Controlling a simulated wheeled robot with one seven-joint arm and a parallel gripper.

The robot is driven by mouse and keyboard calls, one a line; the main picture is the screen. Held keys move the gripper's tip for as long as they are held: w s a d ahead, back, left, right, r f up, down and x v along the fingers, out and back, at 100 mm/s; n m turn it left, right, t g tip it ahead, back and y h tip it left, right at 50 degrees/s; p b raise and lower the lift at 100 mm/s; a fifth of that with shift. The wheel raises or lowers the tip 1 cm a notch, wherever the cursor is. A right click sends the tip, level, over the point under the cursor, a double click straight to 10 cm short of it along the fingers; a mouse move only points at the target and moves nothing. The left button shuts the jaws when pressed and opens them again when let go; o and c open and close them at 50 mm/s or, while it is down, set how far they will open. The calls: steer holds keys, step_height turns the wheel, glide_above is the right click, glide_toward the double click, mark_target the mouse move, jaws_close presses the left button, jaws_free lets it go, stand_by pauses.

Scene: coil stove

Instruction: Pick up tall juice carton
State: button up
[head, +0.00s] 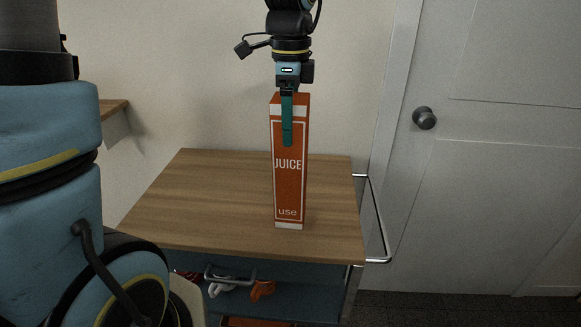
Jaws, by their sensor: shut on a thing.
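The tall juice carton (289,185) is orange with white bands and the word JUICE on its front. It stands upright in the middle of the head view, over the wooden top of a cart (190,205). I cannot tell whether its base touches the top or is slightly above it. My gripper (287,125) comes down from above and is shut on the upper part of the carton. One green finger lies against the carton's front face; the other finger is hidden behind it.
The cart top around the carton is clear. A metal rail (378,220) runs along the cart's right side. White and orange items (262,290) lie on the shelf below. A grey door with a dark knob (424,118) stands at right, and a wooden ledge (115,107) is at left.

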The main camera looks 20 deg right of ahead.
jaws_close()
steer(key=shift+r, duration=0.1)
steer(key=shift+r, duration=0.1)
